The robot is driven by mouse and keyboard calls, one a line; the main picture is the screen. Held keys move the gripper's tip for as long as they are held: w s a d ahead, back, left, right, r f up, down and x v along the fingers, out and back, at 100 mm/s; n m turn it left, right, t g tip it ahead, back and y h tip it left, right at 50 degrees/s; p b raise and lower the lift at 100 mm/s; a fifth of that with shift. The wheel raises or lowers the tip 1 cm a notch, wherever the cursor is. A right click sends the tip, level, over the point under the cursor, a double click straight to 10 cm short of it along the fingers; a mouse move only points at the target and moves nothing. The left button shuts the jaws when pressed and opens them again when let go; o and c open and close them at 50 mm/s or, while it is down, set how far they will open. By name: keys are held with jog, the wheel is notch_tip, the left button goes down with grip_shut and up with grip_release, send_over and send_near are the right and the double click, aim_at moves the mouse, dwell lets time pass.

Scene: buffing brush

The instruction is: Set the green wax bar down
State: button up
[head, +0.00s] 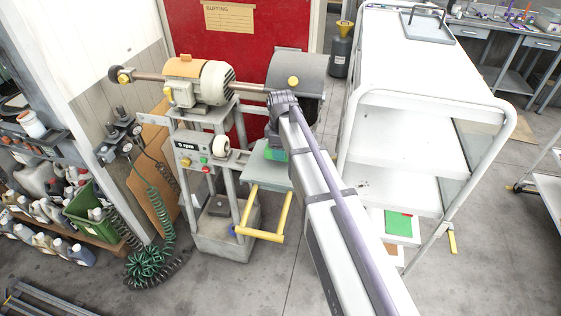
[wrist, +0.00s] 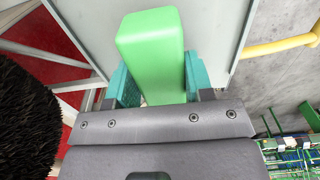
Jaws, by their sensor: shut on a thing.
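The green wax bar (wrist: 151,42) is between the two teal fingers of my gripper (wrist: 160,78) in the wrist view, which is shut on it. The bar sticks out past the fingers over a pale grey plate (wrist: 222,25). I cannot tell whether the bar touches the plate. In the head view a little of the bar (head: 274,155) shows beside my arm, above the plate (head: 266,175) on the front of the buffing machine. My arm hides much of the gripper and the plate's right part there.
A dark round brush (wrist: 25,120) is close at the left in the wrist view. A yellow handle (head: 262,236) sticks out below the plate. The buffing motor (head: 200,82) stands behind. A white cart (head: 408,140) is close on the right, with a green-topped item (head: 399,226) low down.

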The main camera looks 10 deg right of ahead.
notch_tip(320, 180, down, 3)
jog(key=shift+r+b, duration=0.1)
jog(key=shift+b, duration=0.55)
jog(key=shift+r, duration=0.2)
jog(key=shift+c, duration=0.4)
jog(key=shift+f, duration=0.15)
jog(key=o, duration=1.1)
notch_tip(320, 180, up, 13)
jog(key=p, duration=1.2)
jog(key=shift+f+p, duration=0.15)
jog(key=shift+p, duration=0.25)
jog(key=s+m, duration=1.3)
jog(key=s, duration=0.9)
jog(key=f+b, duration=1.4)
jog(key=shift+w+f, duration=0.2)
